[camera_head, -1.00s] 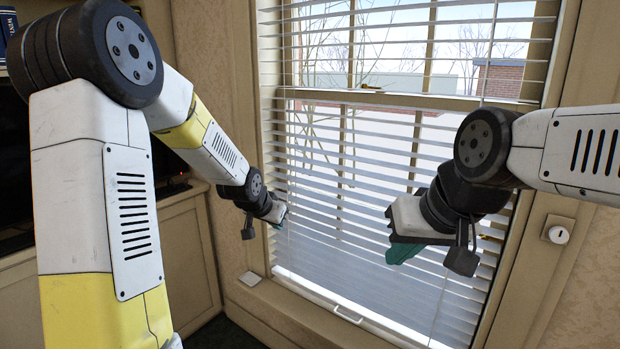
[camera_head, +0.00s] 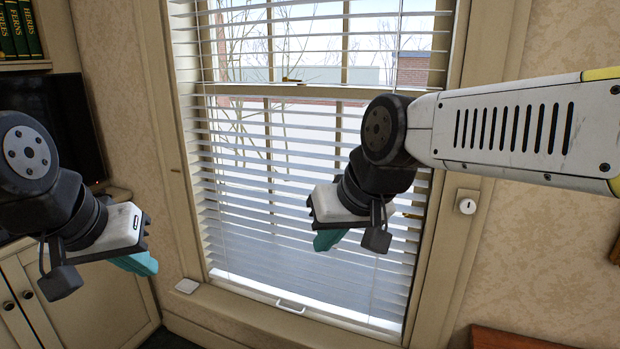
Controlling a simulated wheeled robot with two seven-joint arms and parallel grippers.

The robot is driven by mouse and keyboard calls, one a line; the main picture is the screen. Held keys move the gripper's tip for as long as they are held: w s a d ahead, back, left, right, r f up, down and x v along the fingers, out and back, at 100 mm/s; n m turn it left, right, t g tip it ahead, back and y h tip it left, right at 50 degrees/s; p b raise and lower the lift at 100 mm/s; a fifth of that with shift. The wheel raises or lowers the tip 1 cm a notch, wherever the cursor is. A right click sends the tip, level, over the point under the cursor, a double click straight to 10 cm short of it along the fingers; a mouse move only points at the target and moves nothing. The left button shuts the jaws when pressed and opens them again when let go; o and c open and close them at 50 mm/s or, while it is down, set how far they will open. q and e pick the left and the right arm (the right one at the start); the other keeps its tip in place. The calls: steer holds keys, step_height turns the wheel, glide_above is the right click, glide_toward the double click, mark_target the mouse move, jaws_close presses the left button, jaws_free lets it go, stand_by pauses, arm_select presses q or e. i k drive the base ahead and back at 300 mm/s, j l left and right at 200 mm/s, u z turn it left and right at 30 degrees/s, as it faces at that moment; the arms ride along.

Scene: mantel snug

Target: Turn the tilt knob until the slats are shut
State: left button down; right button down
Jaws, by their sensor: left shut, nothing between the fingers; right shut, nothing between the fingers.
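A small white round knob (camera_head: 467,206) sits on a square plate on the right window trim; I take it to be the tilt knob. The blind's slats (camera_head: 250,215) hang over the window and stand open, with bright gaps showing the outdoors between them. My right gripper (camera_head: 328,240) is in front of the lower blind, left of the knob and apart from it, its teal fingers shut and empty. My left gripper (camera_head: 140,264) is left of the window, in front of the cabinet and wall, also shut and empty. Nothing covers the knob.
A white sash handle (camera_head: 290,305) is at the window's bottom, and a small white block (camera_head: 187,286) is on the sill's left end. A cabinet (camera_head: 95,300) with a dark screen (camera_head: 75,120) stands left. A reddish-brown wooden top (camera_head: 515,340) is at lower right. The wall around the knob is clear.

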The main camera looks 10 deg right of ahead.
mark_target(468, 207)
steer(key=z, duration=1.7)
steer(key=k+j+z, duration=0.1)
steer(key=k, duration=0.25)
steer(key=j, duration=0.05)
